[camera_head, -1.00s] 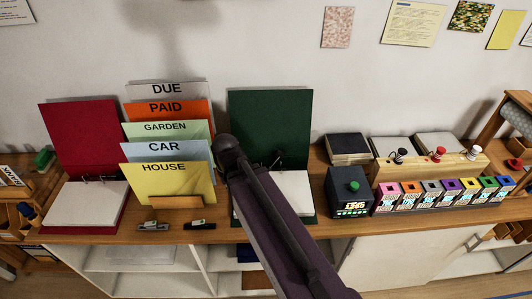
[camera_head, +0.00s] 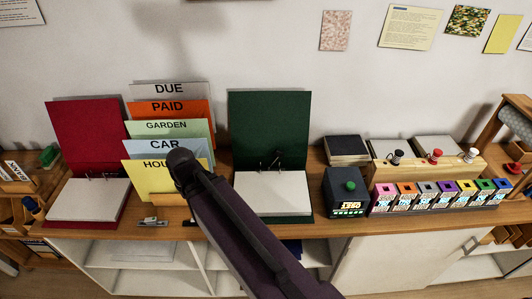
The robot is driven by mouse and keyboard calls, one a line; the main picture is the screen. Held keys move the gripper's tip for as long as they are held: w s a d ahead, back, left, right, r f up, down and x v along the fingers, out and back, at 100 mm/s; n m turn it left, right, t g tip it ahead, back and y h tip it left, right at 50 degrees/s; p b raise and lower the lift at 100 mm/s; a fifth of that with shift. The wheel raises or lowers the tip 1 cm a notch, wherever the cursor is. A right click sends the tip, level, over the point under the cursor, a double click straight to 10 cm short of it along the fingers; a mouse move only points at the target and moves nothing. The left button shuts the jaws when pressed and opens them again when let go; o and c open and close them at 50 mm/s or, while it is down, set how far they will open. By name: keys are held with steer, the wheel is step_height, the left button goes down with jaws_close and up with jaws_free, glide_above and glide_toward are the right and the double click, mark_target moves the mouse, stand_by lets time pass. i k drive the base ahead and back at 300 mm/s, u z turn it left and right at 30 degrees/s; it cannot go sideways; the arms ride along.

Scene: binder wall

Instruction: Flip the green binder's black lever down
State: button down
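The green binder (camera_head: 269,125) stands open on the wooden shelf, its cover upright against the wall. White paper (camera_head: 271,193) lies on its flat half. Its metal rings and a small dark lever (camera_head: 277,158) show at the hinge. The lever seems to stick up, but it is too small to tell its exact angle. My arm crosses from the bottom of the picture up to the left, its dark rounded joint in front of the yellow HOUSE folder. The arm passes left of the binder's paper. My gripper is not visible.
A red binder (camera_head: 87,135) stands open at the left. Labelled folders (camera_head: 168,134) stand between the binders. A dark box with a green button (camera_head: 346,192) is close to the green binder's right. A small dark-and-silver item (camera_head: 152,224) lies at the shelf's front.

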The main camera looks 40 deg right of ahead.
mark_target(278, 153)
steer(key=u, duration=0.15)
steer(key=k, duration=1.55)
steer(key=z, duration=0.65)
steer(key=i, duration=1)
steer(key=z, duration=0.1)
